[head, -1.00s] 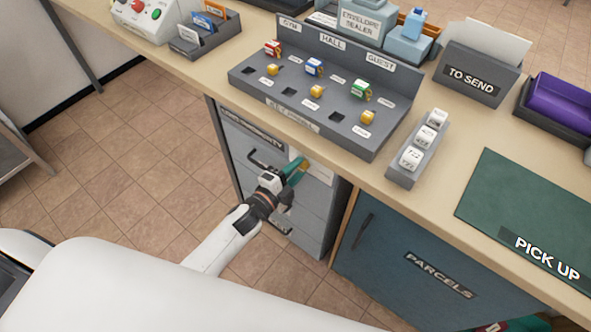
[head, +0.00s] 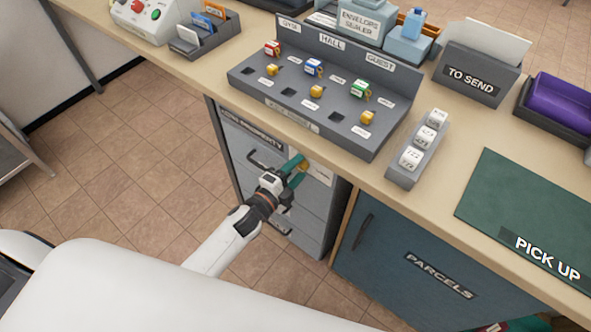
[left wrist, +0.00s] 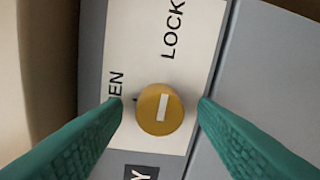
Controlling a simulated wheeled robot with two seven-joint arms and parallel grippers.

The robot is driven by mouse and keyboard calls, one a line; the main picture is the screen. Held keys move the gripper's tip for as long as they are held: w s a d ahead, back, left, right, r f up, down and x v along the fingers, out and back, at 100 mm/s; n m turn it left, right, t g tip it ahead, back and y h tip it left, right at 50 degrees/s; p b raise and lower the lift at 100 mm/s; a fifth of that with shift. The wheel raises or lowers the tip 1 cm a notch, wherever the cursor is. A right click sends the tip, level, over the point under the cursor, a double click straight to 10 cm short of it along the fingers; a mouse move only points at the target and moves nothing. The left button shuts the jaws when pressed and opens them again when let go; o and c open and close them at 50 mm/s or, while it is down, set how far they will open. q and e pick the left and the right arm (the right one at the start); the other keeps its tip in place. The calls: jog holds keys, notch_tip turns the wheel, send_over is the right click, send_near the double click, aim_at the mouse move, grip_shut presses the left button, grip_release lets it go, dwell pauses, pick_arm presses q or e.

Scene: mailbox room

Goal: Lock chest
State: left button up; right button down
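The chest (head: 318,215) is the grey drawer cabinet under the counter. The left wrist view shows its yellow round lock knob (left wrist: 160,110) with a pale slot, which runs nearly upright in that picture. The knob is on a white plate (left wrist: 187,45) with the word LOCK and a partly hidden word ending in EN. My left gripper (head: 298,171) is at the chest front. Its green fingers (left wrist: 161,103) stand open on either side of the knob, with a gap visible at each side. My right gripper is not in view.
A dark handle (head: 264,160) sticks out of the chest front beside my left gripper. The counter (head: 190,75) overhangs the chest, and a blue PARCELS cabinet (head: 400,235) stands to its right. The tiled floor (head: 130,165) at left is clear.

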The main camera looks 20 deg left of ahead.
pick_arm(q)
jog(key=v, duration=1.2)
jog(key=shift+b, duration=0.4)
jog(key=s+a+f+n+g+y+p, duration=0.1)
jog(key=s+f+n+g, duration=0.15)
jog(key=f, duration=0.55)
jog(key=s+a+f+n+g+y, duration=0.2)
jog(key=s+f+n, duration=0.15)
jog(key=f, duration=0.35)
jog(key=s+a+f+n+g+y+p, duration=0.1)
jog(key=s+f+n+g, duration=0.15)
jog(key=f, duration=0.55)
jog(key=s+f+n+g, duration=0.2)
jog(key=s+f+n, duration=0.1)
jog(key=s+f, duration=0.2)
jog(key=s+f+n+g+y, duration=0.1)
jog(key=s+f+n+g, duration=0.2)
jog(key=s, duration=0.7)
jog(key=s+f+n+g+p, duration=0.1)
jog(key=s+f+n+g, duration=0.2)
jog(key=s+f, duration=0.3)
jog(key=s, duration=0.2)
jog(key=shift+s+f+y, duration=0.25)
jog(key=shift+f+y, duration=0.05)
jog(key=shift+y, duration=0.1)
jog(key=shift+a, duration=0.15)
